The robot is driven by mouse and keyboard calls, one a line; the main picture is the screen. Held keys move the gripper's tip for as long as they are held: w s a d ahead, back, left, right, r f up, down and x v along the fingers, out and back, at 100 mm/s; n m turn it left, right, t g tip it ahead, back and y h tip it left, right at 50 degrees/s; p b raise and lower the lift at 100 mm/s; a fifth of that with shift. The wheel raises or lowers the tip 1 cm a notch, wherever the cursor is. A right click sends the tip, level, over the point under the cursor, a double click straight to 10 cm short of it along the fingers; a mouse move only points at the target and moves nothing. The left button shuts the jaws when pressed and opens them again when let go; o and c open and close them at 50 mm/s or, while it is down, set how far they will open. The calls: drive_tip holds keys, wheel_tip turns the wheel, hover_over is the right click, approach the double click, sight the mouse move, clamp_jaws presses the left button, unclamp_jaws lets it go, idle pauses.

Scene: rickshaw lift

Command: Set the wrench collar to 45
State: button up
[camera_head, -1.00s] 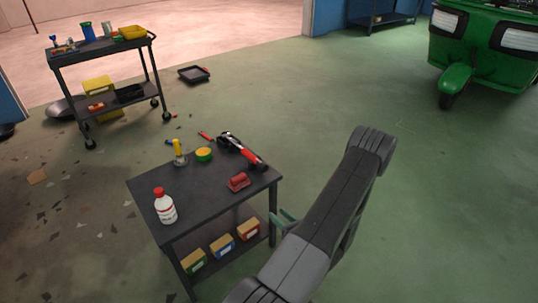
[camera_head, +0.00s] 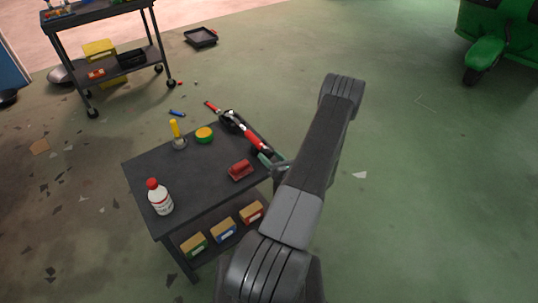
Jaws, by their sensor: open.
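The wrench (camera_head: 252,137) has a red handle and a black head. It lies along the far right edge of a dark table (camera_head: 160,175), its head toward the back. The collar and its scale are too small to read. My gripper (camera_head: 268,160) shows as greenish fingers at the table's right edge, close to the near end of the wrench handle. It is open. My arm partly hides it, and I cannot tell whether it touches the wrench.
On the table stand a white bottle with a red cap (camera_head: 160,197), a yellow-handled tool (camera_head: 176,134), a green and yellow round item (camera_head: 204,135) and a red block-like item (camera_head: 240,170). Small boxes (camera_head: 223,230) fill the lower shelf. A cart (camera_head: 100,20) stands behind.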

drive_tip(key=shift+w+a, duration=0.4)
drive_tip(key=shift+w, duration=0.1)
drive_tip(key=c, duration=1)
